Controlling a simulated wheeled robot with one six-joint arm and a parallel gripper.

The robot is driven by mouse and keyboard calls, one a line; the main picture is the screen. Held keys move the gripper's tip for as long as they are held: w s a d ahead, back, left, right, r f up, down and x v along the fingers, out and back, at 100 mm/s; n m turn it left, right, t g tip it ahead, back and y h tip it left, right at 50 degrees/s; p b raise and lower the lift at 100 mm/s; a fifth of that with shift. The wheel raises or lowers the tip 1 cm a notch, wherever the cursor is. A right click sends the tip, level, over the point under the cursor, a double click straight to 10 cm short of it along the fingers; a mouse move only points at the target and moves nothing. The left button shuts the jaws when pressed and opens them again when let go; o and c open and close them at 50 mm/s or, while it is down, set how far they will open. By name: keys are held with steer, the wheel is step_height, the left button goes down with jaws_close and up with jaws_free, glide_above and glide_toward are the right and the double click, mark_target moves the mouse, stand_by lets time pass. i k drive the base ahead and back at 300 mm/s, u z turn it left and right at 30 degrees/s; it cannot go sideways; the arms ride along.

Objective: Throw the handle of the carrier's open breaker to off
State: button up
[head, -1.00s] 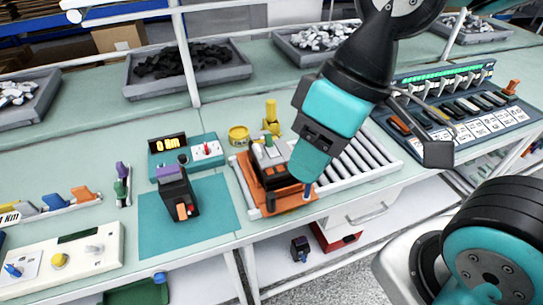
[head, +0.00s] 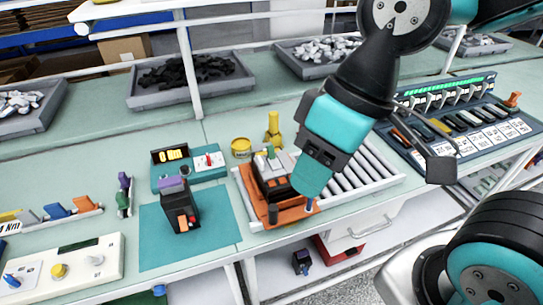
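In the head view, the orange carrier (head: 256,213) sits on the left part of the roller conveyor (head: 352,171). On it stands a dark breaker (head: 269,181) with pale and green parts on top. A dark round post (head: 272,213) stands at the carrier's front, and a small blue-tipped pin (head: 309,204) at its right front. My gripper (head: 310,186) points down at the breaker's right side and hides part of it. I cannot tell whether it touches, where the handle stands, or whether the fingers are apart.
Another dark breaker (head: 181,209) stands on a teal mat (head: 154,246) to the left. Behind it is a teal meter box (head: 198,171) with an orange display. A yellow pot (head: 241,148) and yellow post (head: 273,129) stand behind the carrier. A breaker panel (head: 470,132) lies to the right.

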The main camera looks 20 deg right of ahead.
mark_target(270, 148)
steer(key=k, duration=1.25)
steer(key=z, duration=0.8)
steer(key=i, duration=1.6)
steer(key=u, duration=0.8)
